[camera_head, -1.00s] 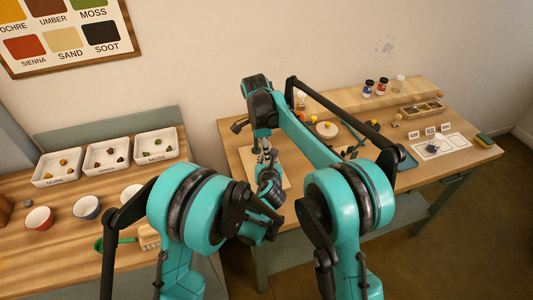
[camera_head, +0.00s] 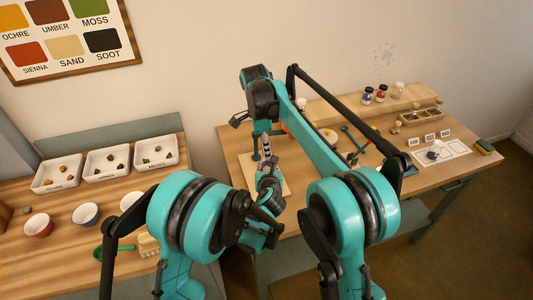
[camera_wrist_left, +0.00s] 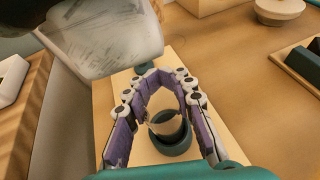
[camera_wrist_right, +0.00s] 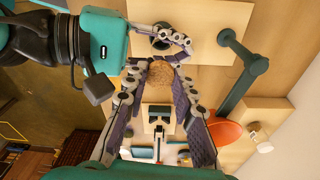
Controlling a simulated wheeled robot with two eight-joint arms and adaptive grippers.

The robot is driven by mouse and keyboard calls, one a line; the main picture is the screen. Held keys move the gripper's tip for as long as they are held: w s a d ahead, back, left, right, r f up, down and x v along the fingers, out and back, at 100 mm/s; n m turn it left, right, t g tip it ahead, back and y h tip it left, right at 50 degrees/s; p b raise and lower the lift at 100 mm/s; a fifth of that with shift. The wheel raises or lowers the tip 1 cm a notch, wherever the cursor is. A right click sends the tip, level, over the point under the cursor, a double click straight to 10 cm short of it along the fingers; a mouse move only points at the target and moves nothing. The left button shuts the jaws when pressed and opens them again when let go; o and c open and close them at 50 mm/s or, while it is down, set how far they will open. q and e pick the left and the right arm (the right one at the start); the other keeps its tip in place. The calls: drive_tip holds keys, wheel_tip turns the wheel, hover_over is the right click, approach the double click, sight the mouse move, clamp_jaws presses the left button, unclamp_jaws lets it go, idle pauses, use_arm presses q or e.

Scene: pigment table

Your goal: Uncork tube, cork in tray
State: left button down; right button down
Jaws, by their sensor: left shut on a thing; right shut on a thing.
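My left gripper (camera_wrist_left: 162,98) is closed around a clear tube (camera_wrist_left: 166,124) that stands in a round teal holder (camera_wrist_left: 176,146). The tube's round mouth faces up and shows no cork in it. My right gripper (camera_wrist_right: 160,75) is shut on a brown cork (camera_wrist_right: 161,71), held between its fingertips. In the right wrist view, the left gripper's fingers (camera_wrist_right: 172,40) show beyond the cork, around the tube holder. In the head view, both grippers are close together over a pale board (camera_head: 240,165), largely hidden by my arms. I cannot tell which item is the cork tray.
A wooden compartment box (camera_head: 420,115) and small jars (camera_head: 381,93) stand at the right table's back. An orange bowl (camera_wrist_right: 224,132) and a teal stand (camera_wrist_right: 242,72) are near the right gripper. White bins (camera_head: 108,161) and bowls (camera_head: 86,214) stand on the left table.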

use_arm(q)
drive_tip(key=c, duration=1.2)
unclamp_jaws()
drive_tip(key=v, duration=1.2)
